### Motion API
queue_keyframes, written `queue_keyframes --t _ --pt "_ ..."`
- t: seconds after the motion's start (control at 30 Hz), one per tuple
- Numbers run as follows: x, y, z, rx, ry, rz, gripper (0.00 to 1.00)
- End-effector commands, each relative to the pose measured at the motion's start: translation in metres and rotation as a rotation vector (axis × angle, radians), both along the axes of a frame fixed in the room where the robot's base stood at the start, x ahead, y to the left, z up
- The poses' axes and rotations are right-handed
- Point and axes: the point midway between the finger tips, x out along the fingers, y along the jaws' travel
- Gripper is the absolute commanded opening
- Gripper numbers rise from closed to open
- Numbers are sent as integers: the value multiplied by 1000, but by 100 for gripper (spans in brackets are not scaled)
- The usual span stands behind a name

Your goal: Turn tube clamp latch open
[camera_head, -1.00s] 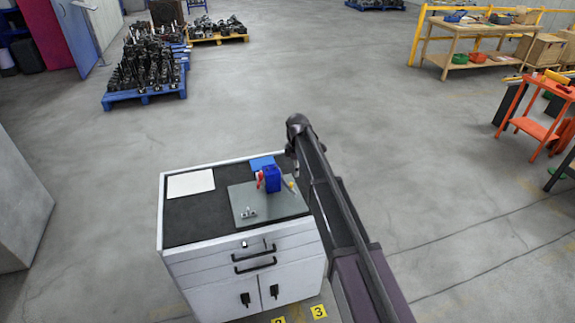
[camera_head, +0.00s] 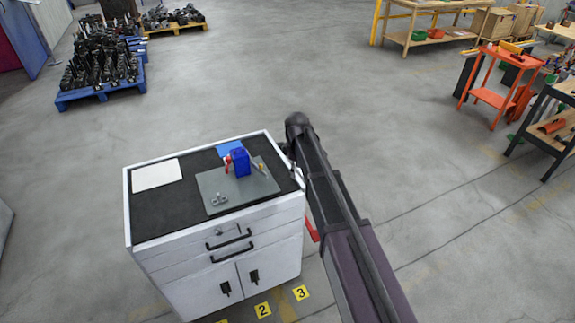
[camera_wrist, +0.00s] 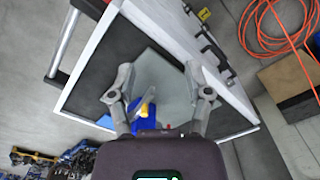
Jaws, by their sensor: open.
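A blue block-like fixture (camera_head: 240,162) stands on a grey plate (camera_head: 214,192) on the cabinet top. It has a red part on its left and a yellow-orange lever-like part (camera_head: 258,166) on its right, perhaps the clamp latch. In the wrist view the blue fixture (camera_wrist: 144,124) lies low, partly behind my gripper body, with the yellow part (camera_wrist: 144,109) beside it. My gripper (camera_wrist: 158,72) is open and empty above the plate, its fingers on either side of a greyish bar-like shape. I cannot tell the latch's position. The head view does not show my gripper clearly.
The white cabinet (camera_head: 226,262) has a dark top with a white sheet (camera_head: 156,174), a small blue item (camera_head: 229,148) and small metal parts (camera_head: 219,200). A blue pallet of dark parts (camera_head: 100,90) and an orange stand (camera_head: 492,98) are farther off. Open floor surrounds the cabinet.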

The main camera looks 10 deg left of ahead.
Motion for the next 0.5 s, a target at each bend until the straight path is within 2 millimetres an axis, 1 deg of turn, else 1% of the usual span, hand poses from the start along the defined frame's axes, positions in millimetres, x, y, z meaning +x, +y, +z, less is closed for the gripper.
queue_keyframes --t 0.03,0.2,0.5 --pt "-4 -5 -3 0 0 -18 65" --pt "-8 -14 -5 0 0 -59 65" --pt "-9 -17 -6 0 0 -74 65"
